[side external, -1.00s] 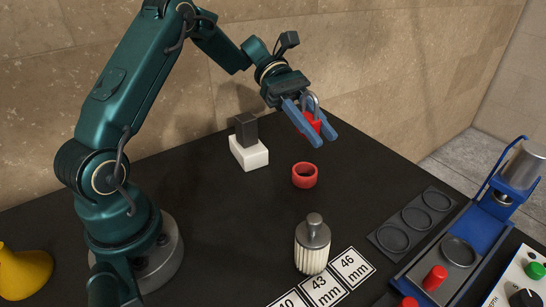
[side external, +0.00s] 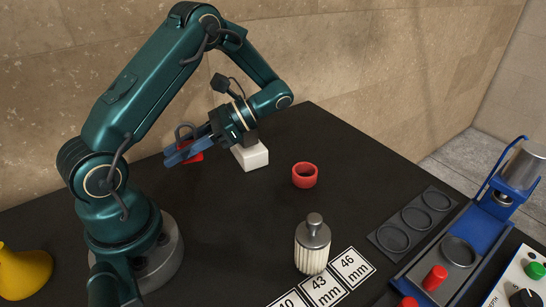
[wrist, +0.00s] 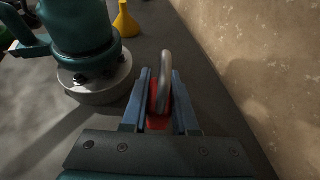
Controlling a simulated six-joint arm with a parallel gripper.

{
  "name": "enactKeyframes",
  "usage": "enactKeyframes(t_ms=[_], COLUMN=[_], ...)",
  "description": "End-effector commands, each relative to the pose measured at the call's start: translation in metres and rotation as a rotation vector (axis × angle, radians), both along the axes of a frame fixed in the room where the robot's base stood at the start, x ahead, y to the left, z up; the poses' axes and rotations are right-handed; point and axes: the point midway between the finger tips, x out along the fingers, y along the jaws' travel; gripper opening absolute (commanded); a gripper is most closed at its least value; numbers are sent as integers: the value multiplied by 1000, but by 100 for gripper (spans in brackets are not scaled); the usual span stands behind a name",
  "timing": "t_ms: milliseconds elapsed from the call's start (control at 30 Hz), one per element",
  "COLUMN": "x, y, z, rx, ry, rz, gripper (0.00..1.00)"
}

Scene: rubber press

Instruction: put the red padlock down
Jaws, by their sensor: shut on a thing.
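The red padlock (side external: 195,154) is between the two blue fingers of my gripper (side external: 176,158) in the side view, left of the white block. In the wrist view the padlock (wrist: 160,108) shows its grey metal shackle pointing away and its red body between the fingers of my gripper (wrist: 160,78). My gripper is shut on it. In the side view the fingers hide part of the red body. I cannot tell whether the padlock touches the table.
A white block (side external: 251,157) with a dark top part stands right beside my gripper. A red ring (side external: 305,175), a ribbed cylinder (side external: 312,247), number cards (side external: 321,290) and a blue press (side external: 478,222) are to the right. A yellow funnel (side external: 24,271) is left. Dark table (side external: 230,220) is clear in front.

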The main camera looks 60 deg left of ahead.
Motion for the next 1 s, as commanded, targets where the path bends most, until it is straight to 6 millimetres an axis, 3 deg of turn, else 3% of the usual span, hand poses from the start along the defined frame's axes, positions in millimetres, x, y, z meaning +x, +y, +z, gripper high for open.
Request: enactKeyframes(t_ms=[133,300,833,1000], x=[-5,0,19,19], y=[45,77,117,117], z=[20,38,73,52], rx=[1,2,2,-4], ry=[-4,-5,-4,4], rz=[-340,-575,-907,-903], gripper=[0,0,0,0])
